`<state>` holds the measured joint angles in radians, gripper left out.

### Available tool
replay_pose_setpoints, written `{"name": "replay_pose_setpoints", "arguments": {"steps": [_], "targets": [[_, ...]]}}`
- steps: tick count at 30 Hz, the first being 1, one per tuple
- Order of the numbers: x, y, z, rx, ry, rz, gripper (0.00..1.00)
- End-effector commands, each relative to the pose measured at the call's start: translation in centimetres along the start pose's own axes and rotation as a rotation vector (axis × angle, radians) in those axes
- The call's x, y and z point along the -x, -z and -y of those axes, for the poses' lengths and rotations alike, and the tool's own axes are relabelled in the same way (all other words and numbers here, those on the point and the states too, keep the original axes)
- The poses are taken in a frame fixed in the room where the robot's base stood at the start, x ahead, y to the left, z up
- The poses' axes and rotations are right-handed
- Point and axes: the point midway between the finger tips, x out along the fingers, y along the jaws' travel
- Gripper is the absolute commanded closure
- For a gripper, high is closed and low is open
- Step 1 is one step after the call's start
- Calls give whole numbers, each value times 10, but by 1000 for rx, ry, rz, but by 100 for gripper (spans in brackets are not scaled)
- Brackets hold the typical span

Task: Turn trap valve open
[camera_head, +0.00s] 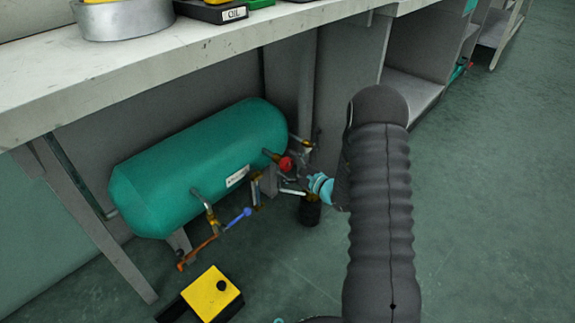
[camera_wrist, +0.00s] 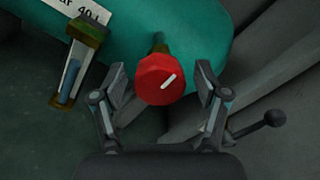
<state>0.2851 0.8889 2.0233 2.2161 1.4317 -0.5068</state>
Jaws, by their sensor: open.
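A green tank (camera_head: 200,170) lies under the workbench with several small valves and fittings at its front and right end. A red knob (camera_wrist: 160,80) with a white mark pointing up and right sits on a short brass stem at the tank. It also shows in the head view (camera_head: 286,164). My gripper (camera_wrist: 162,88) is open, with one finger on each side of the red knob and a visible gap to each. A lever with a black ball end (camera_wrist: 274,118) is right of the gripper. No label shows which fitting is the trap valve.
The workbench top (camera_head: 150,75) overhangs the tank. A blue-handled valve (camera_head: 238,217) and an orange lever (camera_head: 198,250) are at the tank's front. A yellow box (camera_head: 211,293) stands on the floor nearby. The floor at right is clear.

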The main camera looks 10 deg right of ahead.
Motion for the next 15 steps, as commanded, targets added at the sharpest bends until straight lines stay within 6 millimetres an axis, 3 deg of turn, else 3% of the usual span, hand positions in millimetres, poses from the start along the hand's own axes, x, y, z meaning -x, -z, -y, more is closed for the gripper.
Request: {"name": "replay_pose_setpoints", "arguments": {"steps": [7, 15], "targets": [[16, 1, 0, -1, 0, -2, 26], [69, 1, 1, -2, 2, -3, 26]]}}
